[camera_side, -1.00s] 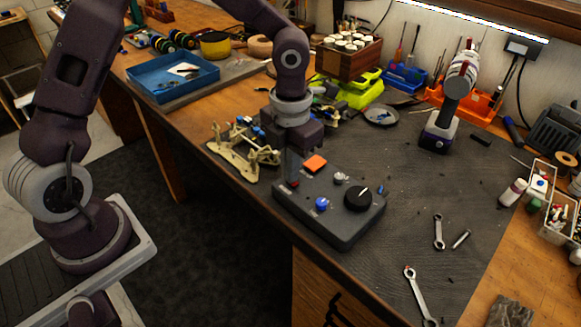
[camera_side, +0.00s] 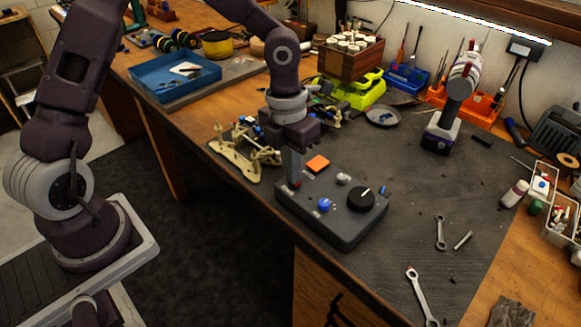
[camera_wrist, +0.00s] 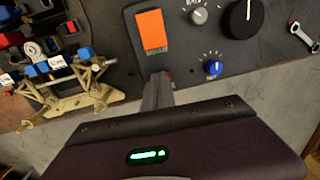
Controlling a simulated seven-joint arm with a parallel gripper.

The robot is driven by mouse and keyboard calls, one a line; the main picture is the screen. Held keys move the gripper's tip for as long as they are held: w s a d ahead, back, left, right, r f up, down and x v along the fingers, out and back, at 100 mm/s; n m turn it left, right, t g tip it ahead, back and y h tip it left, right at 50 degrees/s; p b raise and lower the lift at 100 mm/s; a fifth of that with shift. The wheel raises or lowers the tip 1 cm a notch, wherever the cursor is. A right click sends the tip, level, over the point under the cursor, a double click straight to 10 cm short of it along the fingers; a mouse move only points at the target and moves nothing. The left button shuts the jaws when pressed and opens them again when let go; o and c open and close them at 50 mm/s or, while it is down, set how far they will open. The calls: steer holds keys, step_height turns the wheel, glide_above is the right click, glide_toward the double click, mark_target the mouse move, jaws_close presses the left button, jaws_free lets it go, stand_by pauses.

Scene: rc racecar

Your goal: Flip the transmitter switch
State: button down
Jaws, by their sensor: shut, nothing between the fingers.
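The transmitter (camera_side: 340,227) is a dark grey box on the bench mat. Its top carries an orange square switch (camera_side: 317,164), a blue knob (camera_side: 324,205), a small grey knob (camera_side: 343,179) and a large black dial (camera_side: 361,199). In the wrist view the orange piece (camera_wrist: 151,30) is at upper centre. My gripper (camera_side: 294,182) is shut and empty, pointing down at the box's left corner, beside the orange piece. A small red part (camera_wrist: 168,73) shows right by the fingertips, mostly hidden by them. I cannot tell whether the fingers touch it.
A beige car chassis (camera_side: 240,158) with loose parts stands close left of the transmitter. Wrenches (camera_side: 440,233) lie to the right on open mat. A drill (camera_side: 445,125), a blue tray (camera_side: 172,82) and a green-yellow stand (camera_side: 350,92) are farther back. The bench's front edge is near the box.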

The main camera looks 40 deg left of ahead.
steer(key=shift+s+d+f, duration=0.1)
steer(key=shift+s+d, duration=0.05)
steer(key=shift+d, duration=0.3)
steer(key=shift+s+d+f, duration=0.1)
steer(key=shift+s+d, duration=0.05)
steer(key=shift+d, duration=0.25)
steer(key=shift+r, duration=0.2)
steer(key=a+r, duration=0.3)
steer(key=r, duration=1.1)
steer(key=shift+w, duration=0.3)
steer(key=shift+a, duration=0.1)
